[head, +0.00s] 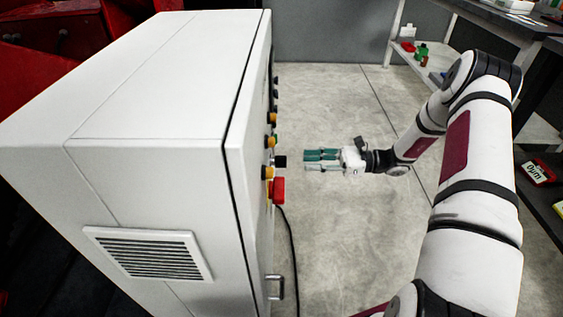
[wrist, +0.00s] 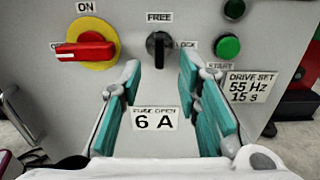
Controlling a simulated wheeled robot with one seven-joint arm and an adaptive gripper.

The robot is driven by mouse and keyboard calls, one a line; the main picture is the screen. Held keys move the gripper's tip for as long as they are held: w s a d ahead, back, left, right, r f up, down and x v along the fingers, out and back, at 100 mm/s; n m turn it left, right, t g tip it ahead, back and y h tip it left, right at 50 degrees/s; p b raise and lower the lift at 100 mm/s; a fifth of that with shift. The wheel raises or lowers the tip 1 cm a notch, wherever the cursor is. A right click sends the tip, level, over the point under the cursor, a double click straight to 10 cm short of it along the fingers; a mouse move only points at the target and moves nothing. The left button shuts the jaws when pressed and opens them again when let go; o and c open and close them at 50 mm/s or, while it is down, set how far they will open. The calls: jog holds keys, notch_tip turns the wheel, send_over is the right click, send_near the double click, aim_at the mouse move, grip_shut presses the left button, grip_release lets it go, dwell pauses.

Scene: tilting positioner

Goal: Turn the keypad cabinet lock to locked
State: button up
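The keypad cabinet lock is a black knob (wrist: 158,47) on the panel in the wrist view. Its grip stands upright, in line with the FREE label above it, and the LOCK label (wrist: 186,45) is to its right. In the head view a black knob (head: 280,161) sticks out from the cabinet (head: 180,90) front. My gripper (head: 308,160) is just right of it, level with it and apart from it. In the wrist view my gripper (wrist: 158,75) has its two teal fingers spread either side of the knob's line, open and with nothing between them.
A red part (head: 278,190) and a cabinet handle (head: 276,287) jut out below. Floor (head: 345,235) beside the cabinet is clear except a cable.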

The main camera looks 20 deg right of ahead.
aim_at(282, 167)
jog(key=b+x, duration=0.1)
jog(key=x, duration=0.8)
jog(key=shift+b, duration=0.35)
grip_shut()
